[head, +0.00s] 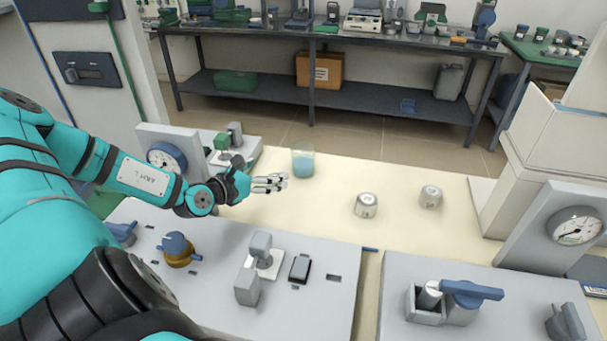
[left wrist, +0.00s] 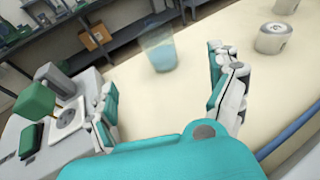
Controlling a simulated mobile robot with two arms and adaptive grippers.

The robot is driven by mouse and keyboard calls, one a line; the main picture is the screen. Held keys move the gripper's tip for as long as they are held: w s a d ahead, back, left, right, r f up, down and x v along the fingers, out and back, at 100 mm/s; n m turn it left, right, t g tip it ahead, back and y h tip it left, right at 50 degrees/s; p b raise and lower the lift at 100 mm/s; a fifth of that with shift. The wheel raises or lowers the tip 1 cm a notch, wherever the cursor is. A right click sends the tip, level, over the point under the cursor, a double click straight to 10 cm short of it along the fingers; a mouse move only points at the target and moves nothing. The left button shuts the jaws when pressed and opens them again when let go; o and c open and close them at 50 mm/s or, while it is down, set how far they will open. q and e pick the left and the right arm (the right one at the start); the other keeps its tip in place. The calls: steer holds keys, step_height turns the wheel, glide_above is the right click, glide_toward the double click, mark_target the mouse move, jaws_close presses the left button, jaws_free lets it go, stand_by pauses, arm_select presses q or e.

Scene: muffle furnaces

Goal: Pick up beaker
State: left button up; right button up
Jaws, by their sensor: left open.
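A clear glass beaker (head: 302,162) with blue liquid in its lower part stands upright on the cream table top. My left gripper (head: 271,183) is just to the left of the beaker and slightly nearer to me, apart from it. In the left wrist view the beaker (left wrist: 159,52) is ahead of the gripper, beyond the fingertips and between their lines. The left gripper (left wrist: 162,85) is open, with its two fingers spread wide and nothing between them. My right gripper is in neither view.
Two small grey-white weights, one nearer (head: 366,205) and one farther (head: 431,196), stand right of the beaker. A grey panel with a gauge (head: 166,158) is behind my left forearm. A control panel with switches (head: 300,268) lies in front. The cream surface around the beaker is clear.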

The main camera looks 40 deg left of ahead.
mark_target(297, 161)
arm_select(q)
steer(key=x, duration=0.4)
steer(key=p+x, duration=0.1)
steer(key=x, duration=0.7)
steer(key=shift+f, duration=0.45)
steer(key=shift+p+x, duration=0.3)
steer(key=shift+x, duration=2.5)
steer(key=shift+s+a, duration=0.1)
steer(key=shift+a, duration=0.05)
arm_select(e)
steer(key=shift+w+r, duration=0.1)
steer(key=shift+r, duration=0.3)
arm_select(q)
steer(key=shift+c, duration=0.5)
steer(key=c, duration=1.4)
steer(key=shift+r, duration=0.15)
steer(key=shift+c, duration=0.2)
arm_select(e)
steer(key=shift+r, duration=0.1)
